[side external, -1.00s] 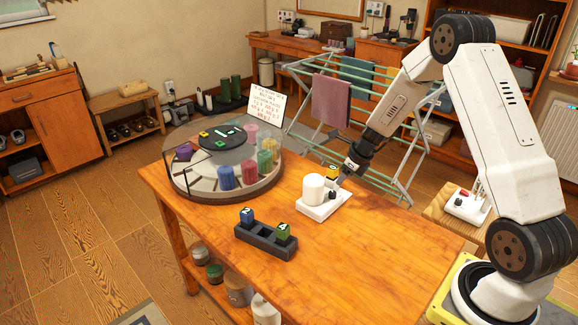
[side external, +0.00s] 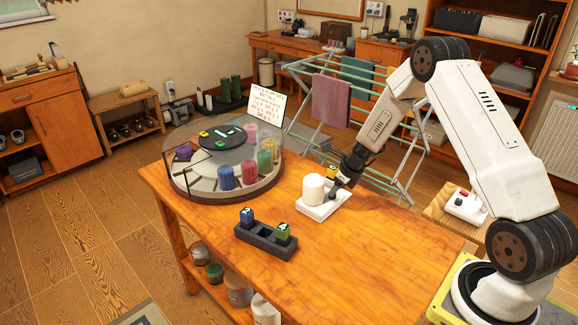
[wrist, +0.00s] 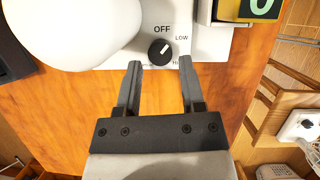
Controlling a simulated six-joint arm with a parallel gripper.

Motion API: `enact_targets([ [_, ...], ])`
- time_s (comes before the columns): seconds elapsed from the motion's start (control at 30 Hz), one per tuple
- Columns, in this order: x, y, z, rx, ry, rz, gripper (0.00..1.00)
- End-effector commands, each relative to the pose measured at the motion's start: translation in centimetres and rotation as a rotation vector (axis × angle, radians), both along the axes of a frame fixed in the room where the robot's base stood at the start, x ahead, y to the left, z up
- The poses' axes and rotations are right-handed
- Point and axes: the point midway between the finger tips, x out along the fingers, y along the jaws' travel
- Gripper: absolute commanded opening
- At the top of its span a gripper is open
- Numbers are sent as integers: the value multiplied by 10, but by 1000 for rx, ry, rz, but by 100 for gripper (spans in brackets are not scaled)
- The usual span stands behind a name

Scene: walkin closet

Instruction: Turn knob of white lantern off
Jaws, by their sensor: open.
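The white lantern (side external: 314,188) stands on a white base on the wooden table. In the wrist view its rounded white body (wrist: 75,30) fills the upper left. Its black knob (wrist: 160,50) sits on the base, with OFF printed above it and LOW to its upper right; a third label is partly hidden by a finger. The knob's white pointer line is tilted toward the upper right, toward LOW. My gripper (wrist: 160,68) is open, its two fingertips just below and to either side of the knob. In the side view my gripper (side external: 337,185) is at the lantern's right side.
A yellow-and-black block with a green digit (wrist: 248,8) is close beside the base, upper right. A dark holder with blocks (side external: 265,241) lies in front. A round glass-walled display (side external: 225,190) stands left. The table's front right is clear.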

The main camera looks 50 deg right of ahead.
Motion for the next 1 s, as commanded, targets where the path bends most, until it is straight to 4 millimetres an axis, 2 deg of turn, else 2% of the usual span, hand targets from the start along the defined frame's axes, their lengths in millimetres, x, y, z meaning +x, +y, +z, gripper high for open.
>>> enact_targets([
  [0.23,7,1,-16,-1,0,1,50],
  [0.63,8,1,-20,-1,0,0,50],
  [0.67,8,1,-20,-1,0,0,44],
  [0.8,8,1,-20,-1,-1,0,0],
  [1.0,8,1,-20,-1,-1,2,0],
])
